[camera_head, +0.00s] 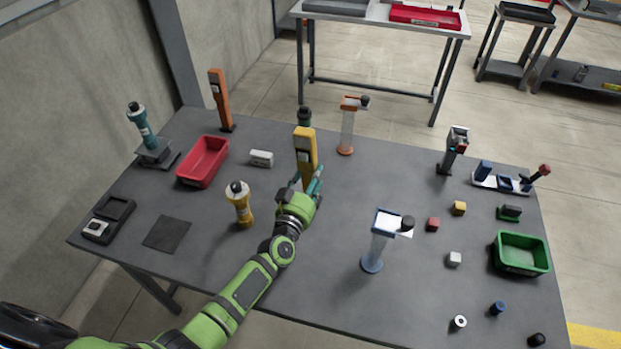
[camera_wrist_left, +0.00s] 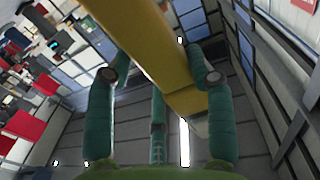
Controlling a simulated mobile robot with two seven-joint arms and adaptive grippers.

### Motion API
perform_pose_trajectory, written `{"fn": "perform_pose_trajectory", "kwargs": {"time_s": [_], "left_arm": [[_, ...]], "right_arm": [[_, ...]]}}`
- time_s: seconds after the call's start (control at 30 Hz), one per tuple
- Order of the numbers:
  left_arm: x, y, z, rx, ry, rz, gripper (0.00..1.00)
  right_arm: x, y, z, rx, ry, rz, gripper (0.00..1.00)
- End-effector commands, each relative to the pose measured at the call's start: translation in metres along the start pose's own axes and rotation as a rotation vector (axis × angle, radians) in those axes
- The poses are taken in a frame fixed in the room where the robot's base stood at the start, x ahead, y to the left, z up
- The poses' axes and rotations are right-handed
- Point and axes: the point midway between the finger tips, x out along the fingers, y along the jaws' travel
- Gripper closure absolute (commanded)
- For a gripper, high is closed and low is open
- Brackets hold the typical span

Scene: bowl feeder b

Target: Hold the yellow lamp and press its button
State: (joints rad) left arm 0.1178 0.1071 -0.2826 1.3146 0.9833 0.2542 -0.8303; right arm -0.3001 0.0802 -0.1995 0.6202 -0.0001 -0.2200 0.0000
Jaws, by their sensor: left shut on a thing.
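The yellow lamp (camera_head: 306,150), a tall slim block with a dark panel near its top, stands about upright at the middle of the table. My left gripper (camera_head: 313,188) is shut on its lower part. In the left wrist view the yellow lamp (camera_wrist_left: 150,50) runs between the teal fingers of my left gripper (camera_wrist_left: 160,77). I cannot make out the button clearly. The lamp's lower end is partly hidden by the gripper, so I cannot tell whether it touches the table. My right gripper is not in view.
A yellow bottle-shaped thing (camera_head: 240,205) stands left of my gripper. A red bin (camera_head: 203,162) and white box (camera_head: 262,158) lie behind it. A clear column with a blue top (camera_head: 375,250) stands at right. A green bin (camera_head: 521,253) sits far right.

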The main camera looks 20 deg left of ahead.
Motion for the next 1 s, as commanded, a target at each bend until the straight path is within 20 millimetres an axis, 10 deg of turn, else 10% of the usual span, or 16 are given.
{"fn": "perform_pose_trajectory", "kwargs": {"time_s": [1.0], "left_arm": [[0.001, 0.000, 0.031, 0.000, 0.003, -0.001, 0.89]], "right_arm": [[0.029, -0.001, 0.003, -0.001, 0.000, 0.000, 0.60]]}}
